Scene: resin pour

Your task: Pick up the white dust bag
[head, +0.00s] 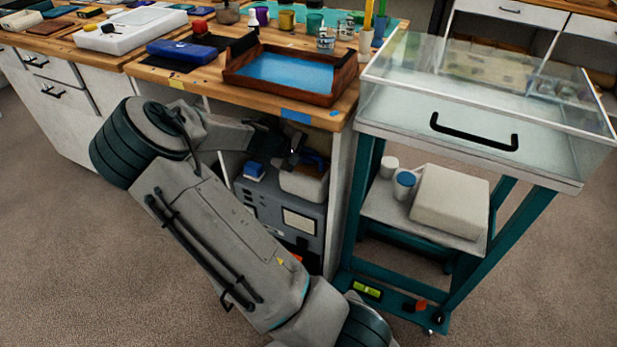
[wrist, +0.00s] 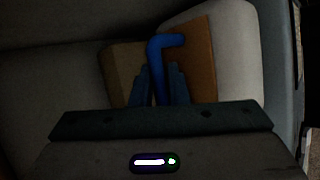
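A pale, rounded off-white body, which looks like the white dust bag (head: 303,185), sits on a grey machine in the bay under the wooden bench. In the wrist view a pale rounded surface (wrist: 238,45) fills the upper right, beside a brown-orange panel (wrist: 202,60). A blue L-shaped piece (wrist: 166,42) stands up in front of that panel. My gripper (wrist: 160,78) has its two dark fingers on either side of the blue piece. I cannot tell whether they touch it. In the head view my gripper (head: 292,152) is dark and partly hidden in the bay.
The grey machine (head: 250,205) carries a small blue-topped block (head: 253,170). The bench edge overhangs the bay, and a white side panel (head: 340,200) bounds it on the right. A teal cart (head: 360,180) stands close by, holding a pale block (head: 450,202). Carpet is clear in front.

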